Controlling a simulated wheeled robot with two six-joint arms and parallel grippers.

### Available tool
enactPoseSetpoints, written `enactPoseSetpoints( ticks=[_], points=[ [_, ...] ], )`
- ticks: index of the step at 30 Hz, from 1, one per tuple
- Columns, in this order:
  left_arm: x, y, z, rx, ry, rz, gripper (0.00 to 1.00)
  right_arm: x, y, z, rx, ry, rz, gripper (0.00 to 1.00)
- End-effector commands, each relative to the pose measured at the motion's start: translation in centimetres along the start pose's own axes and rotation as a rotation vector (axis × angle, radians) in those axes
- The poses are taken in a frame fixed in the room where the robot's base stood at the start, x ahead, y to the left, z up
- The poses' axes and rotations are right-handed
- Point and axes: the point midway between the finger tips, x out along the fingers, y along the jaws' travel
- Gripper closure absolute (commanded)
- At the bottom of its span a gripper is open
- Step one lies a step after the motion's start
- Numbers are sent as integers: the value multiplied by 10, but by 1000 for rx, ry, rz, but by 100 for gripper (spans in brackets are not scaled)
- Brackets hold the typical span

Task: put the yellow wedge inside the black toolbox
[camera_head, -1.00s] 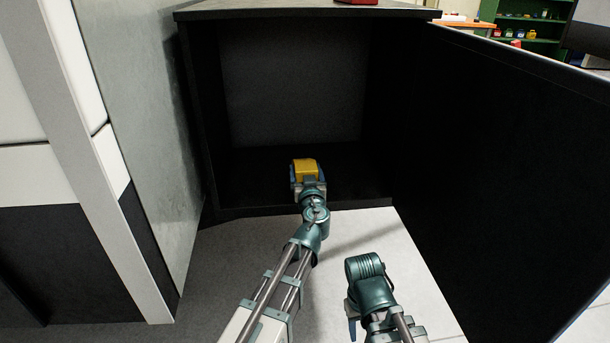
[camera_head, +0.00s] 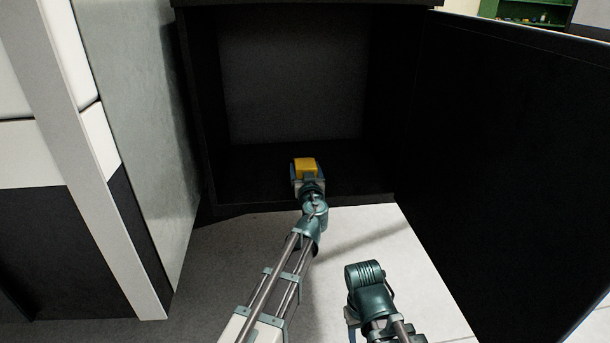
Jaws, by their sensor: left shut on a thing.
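The yellow wedge (camera_head: 305,167) is in my left gripper (camera_head: 306,172), which is shut on it. Both are at the front opening of the large black toolbox (camera_head: 290,205), just above its floor and near the middle of its width. The gripper hides the wedge's lower part. The toolbox stands open and its inside looks empty. My right arm's wrist (camera_head: 368,285) is at the lower middle right, outside the toolbox, and its fingertips are hidden.
The toolbox's black door (camera_head: 500,170) stands open on the right. A grey panel (camera_head: 140,110) runs along the left side. The pale floor (camera_head: 360,240) in front is clear. A green shelf (camera_head: 530,12) is far at the top right.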

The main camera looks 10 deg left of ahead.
Motion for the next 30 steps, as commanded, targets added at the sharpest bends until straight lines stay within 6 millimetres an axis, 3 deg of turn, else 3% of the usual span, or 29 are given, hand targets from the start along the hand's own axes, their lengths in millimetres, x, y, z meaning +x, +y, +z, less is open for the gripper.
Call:
enactPoseSetpoints(
  ticks=[9,10,13,23,30],
  points=[
    [0,0,3,1,0,0,93,3,0,0,-1,0,-1,50],
    [0,0,2,0,0,0,17,2,0,0,-1,0,-1,50],
    [0,0,1,0,0,0,0,1,0,0,-1,0,-1,50],
    [-1,0,-4,0,0,0,0,-4,0,0,0,0,0,50],
    [-50,-1,-2,0,0,2,0,-2,0,0,0,0,0,50]
  ],
)
